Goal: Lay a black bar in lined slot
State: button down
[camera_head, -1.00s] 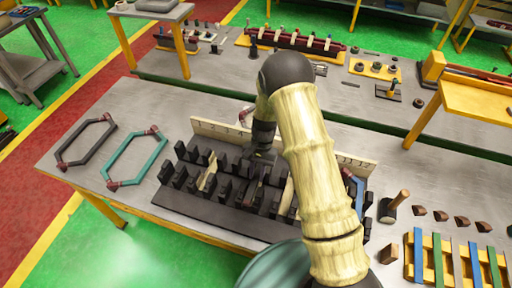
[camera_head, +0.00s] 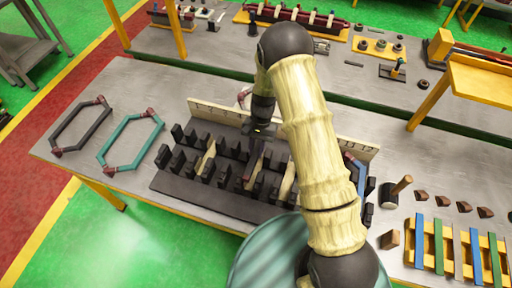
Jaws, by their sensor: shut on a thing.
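The slotted black block (camera_head: 215,197) lies on the grey bench, with rows of upright dark teeth and slots between them. Cream liners show in some slots: one left of centre (camera_head: 206,160), one below my gripper (camera_head: 258,171) and one at the right (camera_head: 288,181), partly hidden by my arm. My gripper (camera_head: 259,136) points down over the middle of the block. It is shut on a thin dark bar (camera_head: 252,162), which hangs steeply just below the jaws near the middle liner. I cannot tell whether its lower end is inside a slot.
A numbered cream strip (camera_head: 222,113) stands behind the block. Black (camera_head: 80,128) and teal (camera_head: 130,142) hexagonal coils lie left. A mallet (camera_head: 390,193), brown wedges (camera_head: 465,207) and a yellow rack (camera_head: 430,262) of coloured strips are right.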

aim_at(257, 150)
notch_tip(257, 150, down, 3)
jog(key=shift+w+a+r+b, duration=0.1)
jog(key=shift+r+b, duration=0.05)
jog(key=shift+b, duration=0.55)
jog(key=shift+f, duration=0.25)
jog(key=shift+d, duration=0.2)
jog(key=shift+r, duration=0.1)
jog(key=shift+a, duration=0.15)
jog(key=shift+s+b, duration=0.2)
jog(key=shift+b, duration=0.3)
jog(key=f+b, duration=0.1)
jog(key=b, duration=0.2)
jog(key=shift+w+b, duration=0.15)
jog(key=shift+b, duration=0.2)
jog(key=shift+r+b, duration=0.45)
jog(key=shift+b, duration=0.3)
